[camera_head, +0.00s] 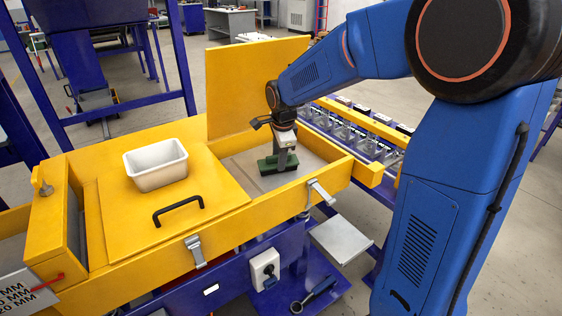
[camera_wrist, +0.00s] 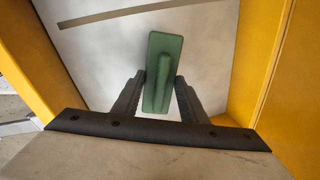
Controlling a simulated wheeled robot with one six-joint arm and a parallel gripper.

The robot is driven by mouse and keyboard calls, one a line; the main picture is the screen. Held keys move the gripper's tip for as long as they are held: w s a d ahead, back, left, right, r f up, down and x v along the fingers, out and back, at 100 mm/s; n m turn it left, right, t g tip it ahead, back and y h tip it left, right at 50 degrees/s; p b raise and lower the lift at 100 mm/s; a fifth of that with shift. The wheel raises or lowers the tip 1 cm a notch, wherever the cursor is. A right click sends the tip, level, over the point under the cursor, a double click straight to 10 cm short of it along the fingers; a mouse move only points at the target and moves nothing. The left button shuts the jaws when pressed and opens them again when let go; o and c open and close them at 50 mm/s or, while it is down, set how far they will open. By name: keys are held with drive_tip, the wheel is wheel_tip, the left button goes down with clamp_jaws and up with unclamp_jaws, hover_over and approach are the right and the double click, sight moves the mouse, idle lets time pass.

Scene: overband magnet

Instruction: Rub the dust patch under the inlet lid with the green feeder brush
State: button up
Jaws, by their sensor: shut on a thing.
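The green feeder brush (camera_head: 278,164) is in the open compartment of the yellow housing, low over its floor. It also shows in the wrist view (camera_wrist: 164,72), upright in the picture between the two dark fingers. My gripper (camera_head: 284,143) is shut on it, and in the wrist view the fingers (camera_wrist: 161,95) flank its handle. Whether the brush touches the floor I cannot tell. The inlet lid (camera_head: 252,85) stands raised at the back of the compartment. The pale compartment floor (camera_wrist: 100,55) has a brownish strip across its far part. I cannot clearly make out the dust patch.
Yellow walls (camera_wrist: 262,50) rise close on both sides of my gripper. A closed yellow cover with a black handle (camera_head: 178,210) lies left of the compartment, bearing a white bin (camera_head: 157,177). Metal latches (camera_head: 195,252) line the front. A conveyor (camera_head: 355,122) runs behind right.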

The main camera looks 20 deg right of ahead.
idle(0.4)
drive_tip(key=w, duration=0.8)
drive_tip(key=shift+w+f, duration=0.1)
drive_tip(key=shift+w, duration=0.1)
wheel_tip(320, 180, up, 8)
idle(0.8)
